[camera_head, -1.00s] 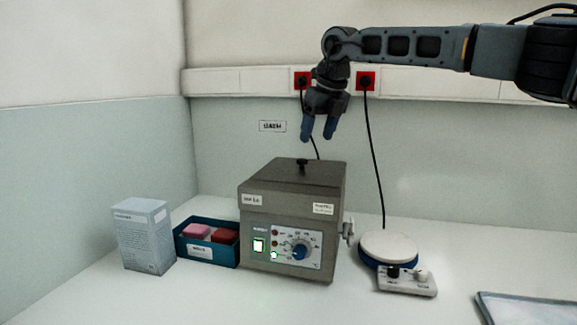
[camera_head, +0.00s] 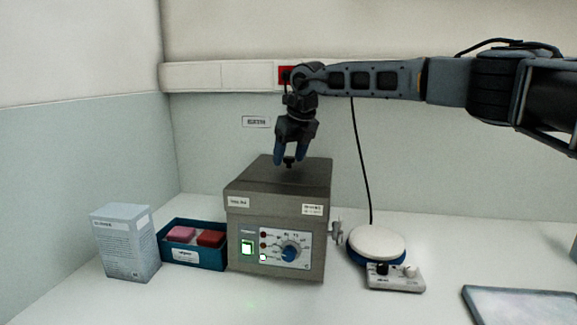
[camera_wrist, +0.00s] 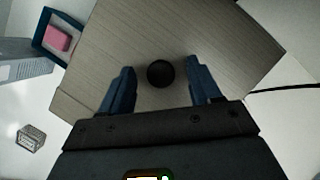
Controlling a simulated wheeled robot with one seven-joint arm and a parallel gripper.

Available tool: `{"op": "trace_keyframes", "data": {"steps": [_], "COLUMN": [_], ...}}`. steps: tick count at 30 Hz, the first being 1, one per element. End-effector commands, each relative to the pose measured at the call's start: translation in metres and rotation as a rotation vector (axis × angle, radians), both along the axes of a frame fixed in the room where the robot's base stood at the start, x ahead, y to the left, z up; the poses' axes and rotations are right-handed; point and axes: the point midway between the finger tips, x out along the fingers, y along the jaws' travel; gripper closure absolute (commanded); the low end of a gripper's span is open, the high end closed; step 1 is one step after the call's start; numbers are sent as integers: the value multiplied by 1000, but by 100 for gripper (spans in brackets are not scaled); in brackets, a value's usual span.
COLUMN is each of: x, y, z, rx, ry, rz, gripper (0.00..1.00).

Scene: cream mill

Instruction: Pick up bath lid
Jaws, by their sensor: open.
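The bath lid (camera_head: 262,178) is a flat grey-brown cover on the grey water bath (camera_head: 238,222). A black knob (camera_head: 289,161) stands up from its middle. My gripper (camera_head: 290,158) is open and points down just above the lid, with its blue fingers on either side of the knob in the head view. In the wrist view the lid (camera_wrist: 180,45) fills the middle, and the round knob (camera_wrist: 160,73) shows between and slightly beyond the open fingertips (camera_wrist: 160,80). I cannot tell exactly how far down beside the knob the fingers reach.
A blue box (camera_head: 194,256) with pink and red blocks and a grey carton (camera_head: 126,244) stand left of the bath. A tap (camera_head: 337,231) sticks out on its right, beside a white-topped stirrer plate (camera_head: 377,242). A tray (camera_head: 520,306) lies at the front right.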

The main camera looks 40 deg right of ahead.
Motion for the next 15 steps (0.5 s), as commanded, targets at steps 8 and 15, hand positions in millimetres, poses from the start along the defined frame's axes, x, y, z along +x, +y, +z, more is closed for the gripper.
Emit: {"op": "trace_keyframes", "data": {"steps": [8, 15], "x": [0, 0], "y": [0, 0], "z": [0, 0], "rx": [0, 0], "ry": [0, 0], "rz": [0, 0], "gripper": [46, 69]}}
